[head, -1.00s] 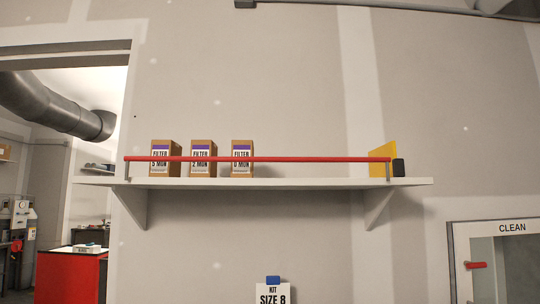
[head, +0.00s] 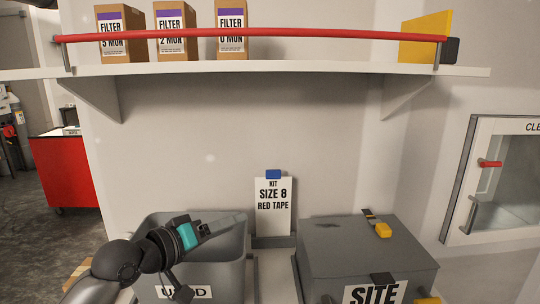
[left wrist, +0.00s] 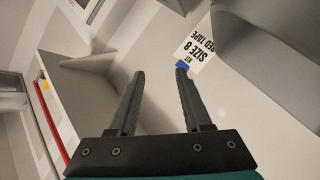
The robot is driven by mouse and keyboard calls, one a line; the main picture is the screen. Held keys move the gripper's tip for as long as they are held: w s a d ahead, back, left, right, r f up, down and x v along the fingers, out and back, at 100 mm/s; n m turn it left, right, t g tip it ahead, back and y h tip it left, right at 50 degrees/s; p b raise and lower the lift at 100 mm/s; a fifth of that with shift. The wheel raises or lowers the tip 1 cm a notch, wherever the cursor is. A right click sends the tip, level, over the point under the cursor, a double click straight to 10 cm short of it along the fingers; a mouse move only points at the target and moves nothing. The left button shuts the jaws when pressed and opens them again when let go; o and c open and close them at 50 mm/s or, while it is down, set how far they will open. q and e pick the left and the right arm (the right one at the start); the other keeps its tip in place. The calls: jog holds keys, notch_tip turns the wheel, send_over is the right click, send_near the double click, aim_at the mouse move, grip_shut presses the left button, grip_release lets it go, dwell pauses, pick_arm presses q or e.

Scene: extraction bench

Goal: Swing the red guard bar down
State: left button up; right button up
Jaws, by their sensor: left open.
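The red guard bar (head: 270,33) runs level across the front of the white shelf (head: 290,69) in the head view, held up on a short grey post at each end. It crosses in front of the filter boxes. It also shows as a red strip at the left of the left wrist view (left wrist: 52,122). My left gripper (head: 238,222) is over the grey bin at the lower left, well below the shelf and apart from the bar. Its two fingers stand open and empty in the left wrist view (left wrist: 160,74). My right gripper is not in view.
Several things surround the bar: filter boxes (head: 175,47) behind it, a yellow plate (head: 426,40) at its right end. Below are a grey bin (head: 153,262), a kit card (head: 273,220) and a grey lidded box (head: 345,243). The wall between shelf and bin is clear.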

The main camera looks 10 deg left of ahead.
pick_arm(q)
notch_tip(320, 180, up, 22)
jog(key=a+n+t+h, duration=0.2)
jog(key=t+h, duration=0.1)
jog(key=h, duration=0.1)
jog(key=t+h+p, duration=0.2)
send_near(252, 33)
jog(key=p+x, duration=0.5)
jog(key=x, duration=0.5)
jog(key=shift+w, duration=0.1)
jog(key=shift+w+d+r+p, duration=0.2)
jog(key=shift+w+d+p, duration=0.2)
jog(key=shift+w, duration=0.1)
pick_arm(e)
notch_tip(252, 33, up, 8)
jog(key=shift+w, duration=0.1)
pick_arm(q)
grip_shut()
